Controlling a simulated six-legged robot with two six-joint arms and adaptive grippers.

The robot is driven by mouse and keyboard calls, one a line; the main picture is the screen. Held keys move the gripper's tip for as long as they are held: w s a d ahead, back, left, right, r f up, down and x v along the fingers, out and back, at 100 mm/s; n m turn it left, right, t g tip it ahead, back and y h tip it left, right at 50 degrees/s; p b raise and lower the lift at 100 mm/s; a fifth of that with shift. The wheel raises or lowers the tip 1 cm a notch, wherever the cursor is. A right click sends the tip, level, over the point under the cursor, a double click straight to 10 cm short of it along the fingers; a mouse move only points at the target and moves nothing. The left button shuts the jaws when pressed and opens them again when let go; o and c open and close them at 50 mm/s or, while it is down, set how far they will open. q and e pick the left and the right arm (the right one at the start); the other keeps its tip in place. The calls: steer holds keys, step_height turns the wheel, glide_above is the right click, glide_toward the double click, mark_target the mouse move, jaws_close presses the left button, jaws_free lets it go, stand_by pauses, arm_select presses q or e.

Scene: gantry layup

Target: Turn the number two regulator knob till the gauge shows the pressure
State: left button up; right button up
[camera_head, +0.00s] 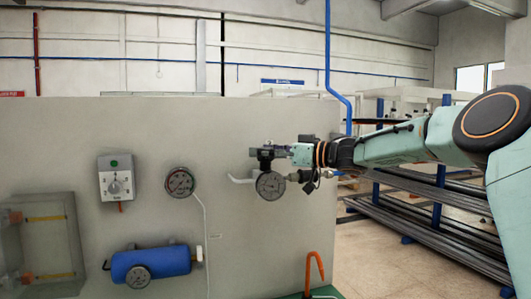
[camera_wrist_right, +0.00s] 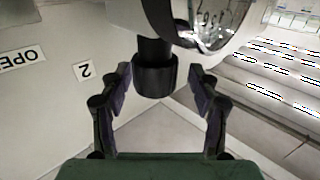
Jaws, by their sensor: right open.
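The regulator knob (camera_wrist_right: 154,80) is a black ribbed cylinder on a dark stem, beside a plate marked 2 (camera_wrist_right: 84,71) in the right wrist view. Its round gauge (camera_wrist_right: 215,20) is partly cut off there; the gauge also shows in the head view (camera_head: 270,186), too small to read. My right gripper (camera_wrist_right: 160,72) is open, with one finger on each side of the knob and gaps visible between fingers and knob. In the head view my right gripper (camera_head: 266,153) is at the regulator above the gauge, hiding part of it. My left gripper is out of view.
The grey panel (camera_head: 120,130) carries a second gauge (camera_head: 180,182), a grey control box (camera_head: 116,178), a blue cylinder (camera_head: 150,264) and a clear case (camera_head: 45,240). An orange hook (camera_head: 315,270) stands at the lower edge. Racks of bars (camera_head: 430,215) stand to the right.

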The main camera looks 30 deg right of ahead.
steer(key=shift+w+d+f, duration=0.25)
steer(key=shift+w+f, duration=0.1)
steer(key=shift+w, duration=0.2)
steer(key=shift+s+a+r, duration=0.25)
steer(key=shift+s+r, duration=0.05)
steer(key=shift+s, duration=0.15)
steer(key=c, duration=0.4)
steer(key=shift+c, duration=0.7)
steer(key=shift+w+d+f, duration=0.2)
steer(key=c, duration=0.3)
steer(key=shift+a, duration=0.15)
steer(key=shift+c, duration=1.8)
steer(key=shift+m+h+b, duration=0.3)
steer(key=shift+h, duration=0.1)
